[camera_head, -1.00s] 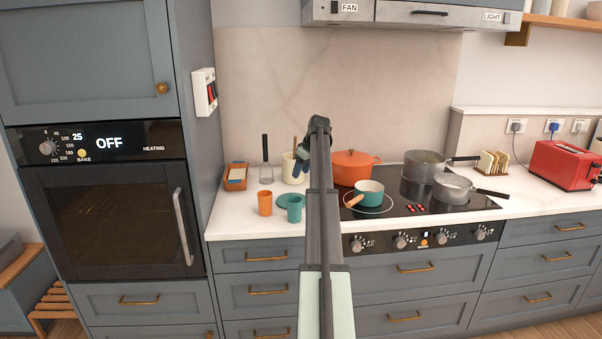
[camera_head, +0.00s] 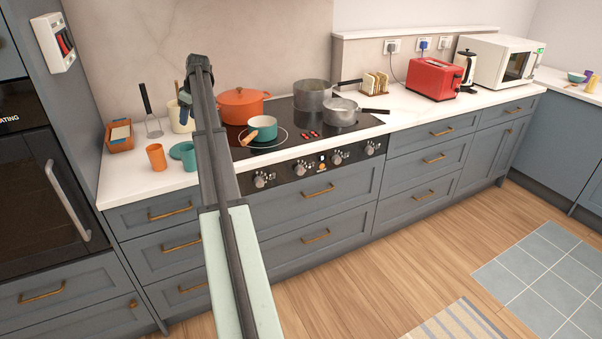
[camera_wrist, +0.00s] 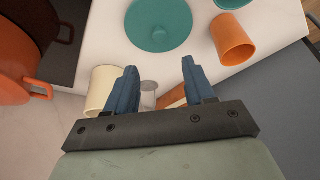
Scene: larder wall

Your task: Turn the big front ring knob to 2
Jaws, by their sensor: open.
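The hob's black front panel (camera_head: 317,164) carries a row of several round silver knobs, all small in the head view. The leftmost knob (camera_head: 260,181) is just right of my arm, and others sit at the middle (camera_head: 299,169) and right (camera_head: 369,149). Their settings are too small to read, and I cannot tell which one is the big front ring knob. My gripper (camera_head: 185,100) hangs above the counter, left of the hob and well away from the knobs. In the wrist view my gripper (camera_wrist: 160,66) has its blue fingers apart with nothing between them.
On the hob stand an orange pot (camera_head: 241,106), a teal saucepan (camera_head: 264,131) and two grey pans. An orange cup (camera_head: 156,157), a teal lid (camera_wrist: 159,24) and a cream crock (camera_wrist: 103,90) are on the counter near my gripper. The floor (camera_head: 400,250) before the drawers is clear.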

